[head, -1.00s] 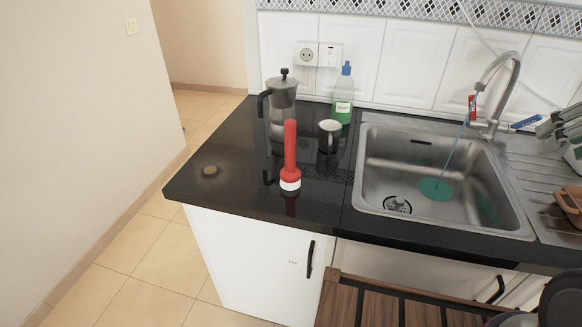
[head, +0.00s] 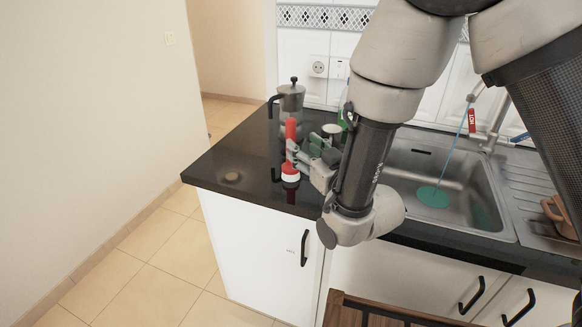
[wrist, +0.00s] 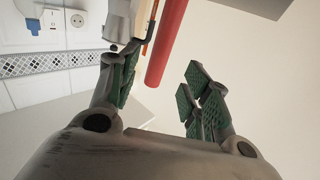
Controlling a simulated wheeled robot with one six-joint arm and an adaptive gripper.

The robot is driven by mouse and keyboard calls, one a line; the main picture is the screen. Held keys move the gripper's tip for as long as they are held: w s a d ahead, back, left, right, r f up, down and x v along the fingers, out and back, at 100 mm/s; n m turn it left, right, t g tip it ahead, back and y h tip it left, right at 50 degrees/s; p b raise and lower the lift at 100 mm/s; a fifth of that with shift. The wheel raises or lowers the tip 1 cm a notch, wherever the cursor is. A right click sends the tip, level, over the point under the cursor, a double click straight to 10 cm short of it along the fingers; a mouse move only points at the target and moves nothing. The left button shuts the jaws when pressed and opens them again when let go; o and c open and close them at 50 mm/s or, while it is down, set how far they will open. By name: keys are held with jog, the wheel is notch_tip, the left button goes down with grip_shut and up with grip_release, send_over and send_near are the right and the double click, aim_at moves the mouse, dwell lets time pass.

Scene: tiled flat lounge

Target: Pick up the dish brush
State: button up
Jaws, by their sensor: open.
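The dish brush (head: 291,131) stands upright on the black counter, with a red handle and a white band at its base. My gripper (head: 303,152) is open and reaches in from the right at the brush's lower handle, seemingly partly overlapping it in the head view. In the wrist view the red brush handle (wrist: 168,40) shows above the gap between the open green-padded fingers (wrist: 158,90). Whether either finger touches it, I cannot tell.
A dark cup with a light rim (head: 331,129) is just behind my fingers. The sink (head: 470,215) is to the right.

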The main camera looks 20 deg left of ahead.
aim_at(293, 138)
jog(key=x, duration=0.7)
jog(key=shift+w+a, duration=0.15)
jog(key=shift+w, duration=0.1)
grip_shut()
